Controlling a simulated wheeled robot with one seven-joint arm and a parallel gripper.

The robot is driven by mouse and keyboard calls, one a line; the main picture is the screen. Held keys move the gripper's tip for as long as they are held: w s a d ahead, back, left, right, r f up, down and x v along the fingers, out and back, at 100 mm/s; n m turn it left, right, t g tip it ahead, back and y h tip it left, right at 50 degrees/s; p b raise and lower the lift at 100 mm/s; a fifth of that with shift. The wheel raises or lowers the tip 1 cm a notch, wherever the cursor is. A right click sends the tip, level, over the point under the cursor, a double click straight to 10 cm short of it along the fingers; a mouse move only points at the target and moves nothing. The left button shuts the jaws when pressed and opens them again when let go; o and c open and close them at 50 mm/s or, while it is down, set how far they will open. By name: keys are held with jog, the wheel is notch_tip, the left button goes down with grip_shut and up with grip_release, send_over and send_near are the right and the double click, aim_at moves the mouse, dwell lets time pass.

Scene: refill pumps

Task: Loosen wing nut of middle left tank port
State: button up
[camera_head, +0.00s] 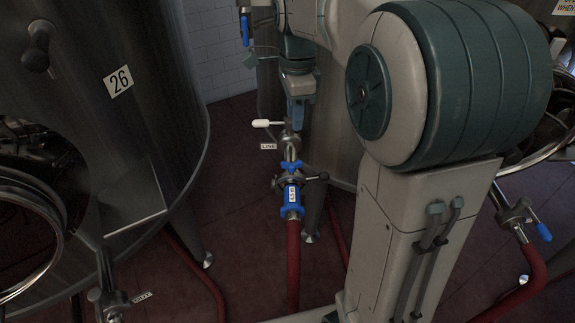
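A tank port (290,152) with a metal pipe elbow sits in the middle of the view, by a sign reading LINE (268,146). A lever with a white handle (261,123) points left from it. Below, a clamp with a dark wing nut (318,177) joins the port to a blue hose fitting (292,195). My gripper (297,118) hangs from above, close over the port and to the right of the white handle. Its fingers are small and dark, so I cannot tell whether they are apart or touching anything. The clamp appears below the fingertips.
A steel tank marked 26 (110,130) fills the left side. Red hoses (293,265) run over the dark red floor (245,200). Another port with a blue handle (543,232) is at the right. My arm covers much of the right side.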

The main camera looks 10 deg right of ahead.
aim_at(291, 162)
jog(key=shift+m, duration=0.8)
jog(key=f+b, duration=0.1)
jog(key=f, duration=0.4)
jog(key=w+f+b, duration=0.1)
jog(key=f, duration=0.4)
jog(key=f+b, duration=0.1)
jog(key=f, duration=0.4)
jog(key=shift+w+f, duration=0.3)
jog(key=shift+a, duration=0.1)
grip_shut()
